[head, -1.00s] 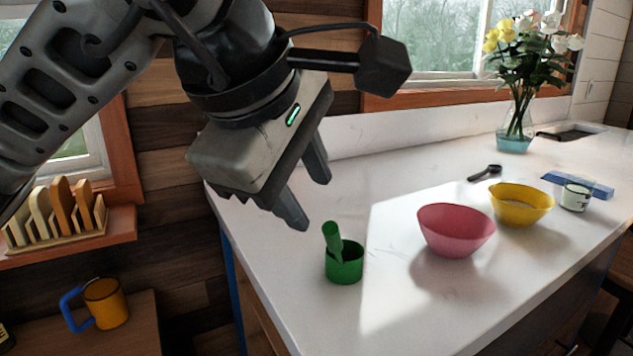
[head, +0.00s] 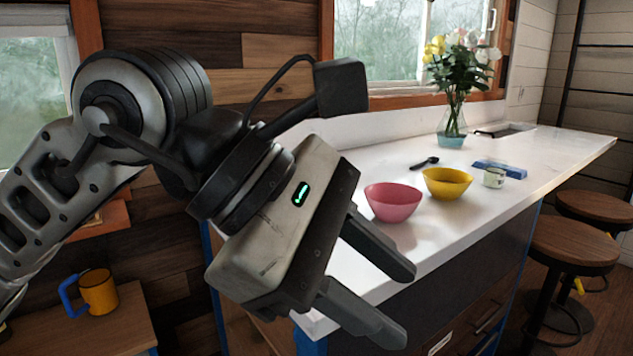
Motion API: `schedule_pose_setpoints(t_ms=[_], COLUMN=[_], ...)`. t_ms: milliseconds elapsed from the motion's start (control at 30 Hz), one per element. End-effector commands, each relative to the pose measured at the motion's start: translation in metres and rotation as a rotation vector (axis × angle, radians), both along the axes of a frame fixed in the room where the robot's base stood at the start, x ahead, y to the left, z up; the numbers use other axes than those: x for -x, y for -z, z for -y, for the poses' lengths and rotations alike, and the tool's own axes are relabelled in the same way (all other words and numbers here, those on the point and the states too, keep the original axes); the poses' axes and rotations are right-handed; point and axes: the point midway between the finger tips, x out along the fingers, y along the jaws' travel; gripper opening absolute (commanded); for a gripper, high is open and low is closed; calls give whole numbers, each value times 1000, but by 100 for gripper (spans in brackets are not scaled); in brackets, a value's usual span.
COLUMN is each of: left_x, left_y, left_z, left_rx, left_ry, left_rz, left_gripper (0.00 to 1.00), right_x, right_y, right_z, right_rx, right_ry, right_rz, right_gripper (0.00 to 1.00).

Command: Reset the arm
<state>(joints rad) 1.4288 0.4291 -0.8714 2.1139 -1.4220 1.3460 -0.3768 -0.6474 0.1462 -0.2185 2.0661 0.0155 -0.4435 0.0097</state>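My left gripper (head: 392,300) is large in the middle of the head view, in front of the near end of the white counter. Its two fingers are spread apart and nothing shows between them. The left arm comes in from the left edge. The gripper covers the near part of the counter, and the green cup is not visible. My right gripper is not in view.
An orange mug (head: 99,292) stands lower left. Stools (head: 575,242) stand right.

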Motion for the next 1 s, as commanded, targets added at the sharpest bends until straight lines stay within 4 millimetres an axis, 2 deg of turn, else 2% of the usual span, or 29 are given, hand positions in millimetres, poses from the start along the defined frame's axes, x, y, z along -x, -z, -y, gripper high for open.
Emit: schedule_pose_setpoints(t_ms=[67,133,233,267,333,367,433,467,500,567,600,667,700,767,800,867,900,967,1000], left_x=[19,36,49,48,33,22,-12,-29,-53,-85,-103,-125,-137,-148,-151,-151,-147,-136,-125], left_y=[-5,-20,-55,-68,-95,-104,-113,-111,-104,-84,-65,-32,-7,33,61,105,134,178,206], left_z=[14,24,26,23,7,-3,-31,-45,-64,-91,-107,-130,-145,-164,-176,-191,-200,-212,-219], left_rx=[145,307,603,702,934,1033,1260,1357,1483,1650,1750,1889,1977,2099,-2017,-1882,-1797,-1670,-1589], left_ry=[51,89,120,120,95,75,4,-35,-99,-200,-275,-395,-483,-623,672,733,771,822,853], left_rz=[-149,-312,-621,-728,-979,-1089,-1341,-1448,-1588,-1769,-1881,-2030,-2120,-2245,2151,1997,1898,1749,1652], left_gripper=[38,38,38,38,38,38,38,38,38,38,38,38,38,38,38,38,38,38,38], right_x=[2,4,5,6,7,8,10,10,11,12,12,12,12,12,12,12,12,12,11], right_y=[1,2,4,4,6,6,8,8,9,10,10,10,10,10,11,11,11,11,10], right_z=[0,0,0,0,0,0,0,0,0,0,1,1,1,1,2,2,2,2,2], right_rx=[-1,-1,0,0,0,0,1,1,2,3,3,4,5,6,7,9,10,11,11], right_ry=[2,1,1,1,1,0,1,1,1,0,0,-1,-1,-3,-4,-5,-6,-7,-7], right_rz=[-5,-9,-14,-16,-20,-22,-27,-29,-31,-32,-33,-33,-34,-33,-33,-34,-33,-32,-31], right_gripper=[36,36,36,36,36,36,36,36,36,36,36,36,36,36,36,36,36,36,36])
